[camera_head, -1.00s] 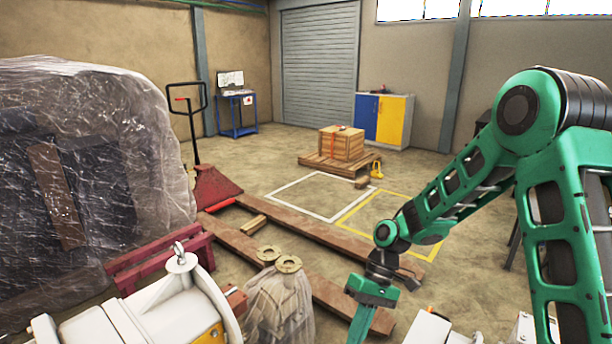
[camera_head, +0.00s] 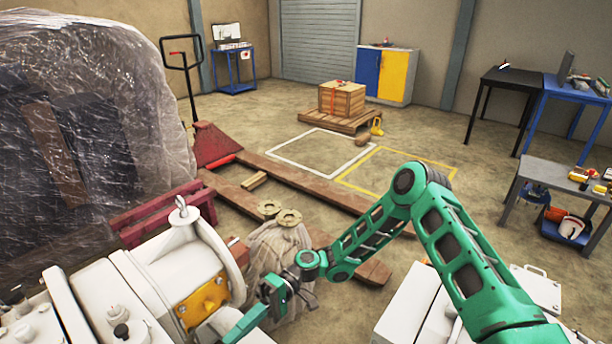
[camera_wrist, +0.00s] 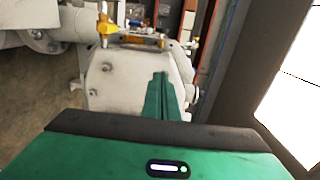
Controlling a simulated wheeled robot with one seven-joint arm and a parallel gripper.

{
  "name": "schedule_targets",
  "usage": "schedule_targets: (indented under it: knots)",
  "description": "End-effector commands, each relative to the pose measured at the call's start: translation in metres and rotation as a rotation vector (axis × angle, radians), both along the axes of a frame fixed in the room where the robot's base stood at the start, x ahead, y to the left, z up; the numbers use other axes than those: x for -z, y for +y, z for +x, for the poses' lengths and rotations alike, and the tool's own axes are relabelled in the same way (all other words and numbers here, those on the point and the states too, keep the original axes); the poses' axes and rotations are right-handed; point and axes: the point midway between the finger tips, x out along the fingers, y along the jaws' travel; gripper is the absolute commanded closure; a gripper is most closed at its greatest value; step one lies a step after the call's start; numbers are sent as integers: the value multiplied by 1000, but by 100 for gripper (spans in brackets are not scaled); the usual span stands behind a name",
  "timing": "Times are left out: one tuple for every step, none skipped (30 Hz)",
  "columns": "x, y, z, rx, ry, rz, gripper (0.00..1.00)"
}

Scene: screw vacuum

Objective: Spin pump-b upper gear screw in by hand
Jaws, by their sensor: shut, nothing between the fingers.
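A white pump (camera_head: 150,290) with a lifting eye on top and a yellow-orange plate (camera_head: 204,302) on its side stands at the lower left of the head view. I cannot tell whether it is pump-b. My gripper (camera_head: 238,328) points down and left just in front of the plate, its fingers together and empty. In the wrist view, the closed fingers (camera_wrist: 162,88) lie in front of a white housing (camera_wrist: 125,78) with yellow fittings (camera_wrist: 106,26). Contact is not clear. I cannot make out the upper gear screw in either view.
A wrapped bundle with two round flanges (camera_head: 289,217) stands beside the pump, behind my wrist. A large plastic-wrapped load (camera_head: 90,140) fills the left. A grey bench (camera_head: 560,178) with tools stands at the right. The marked floor (camera_head: 325,150) is clear.

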Motion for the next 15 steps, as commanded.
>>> schedule_targets:
  knots:
    - [0, 2, -1, 1, 6, 9, 100]
    - [0, 3, -2, 1, 8, 12, 100]
    - [0, 5, -4, 1, 10, 15, 100]
    - [0, 6, -5, 1, 11, 15, 100]
    - [-1, 7, -7, 0, 11, 15, 100]
    - [-1, 9, -9, 0, 11, 15, 100]
    - [-1, 10, -11, -1, 10, 14, 100]
    - [-1, 12, -14, -1, 10, 14, 100]
    - [-1, 15, -18, -2, 10, 14, 100]
    - [-1, 17, -21, -2, 10, 14, 100]
    - [-1, 19, -24, -2, 10, 14, 100]
    - [-1, 23, -27, -2, 10, 14, 100]
    - [-1, 25, -30, -2, 9, 14, 100]
    - [-1, 27, -33, -2, 9, 14, 100]
    - [-1, 30, -36, -2, 10, 14, 100]
